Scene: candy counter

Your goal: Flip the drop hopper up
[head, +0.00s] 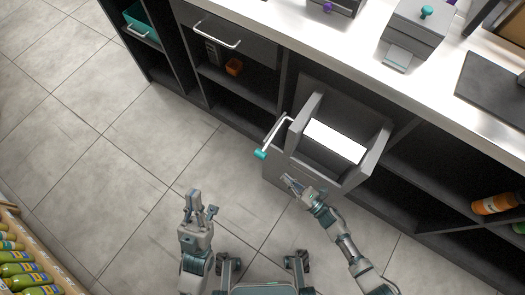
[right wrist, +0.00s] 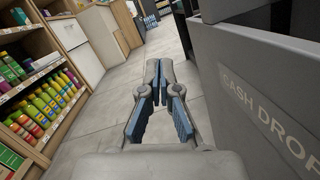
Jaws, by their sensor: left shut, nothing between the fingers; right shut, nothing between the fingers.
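The drop hopper is a grey box-shaped unit (head: 375,155) at the front of the counter, standing out from it and open at the top, with a bright white panel inside. In the right wrist view its grey face (right wrist: 250,75) reads "CASH DROP" and fills the right side. A light lever with a teal end (head: 261,154) sticks out at its left. My right gripper (head: 287,181) is shut and empty, close to the hopper's lower front; whether it touches is unclear. It also shows shut in the right wrist view (right wrist: 161,88). My left gripper (head: 196,194) is shut and empty over the floor, well left of the hopper.
The white countertop (head: 300,40) holds a grey box with a teal knob (head: 426,13) and a dark flat plate (head: 490,88). Open shelves flank the hopper; an orange bottle (head: 496,204) lies at right. Bottles (head: 25,270) line a shelf at lower left. The tiled floor is clear.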

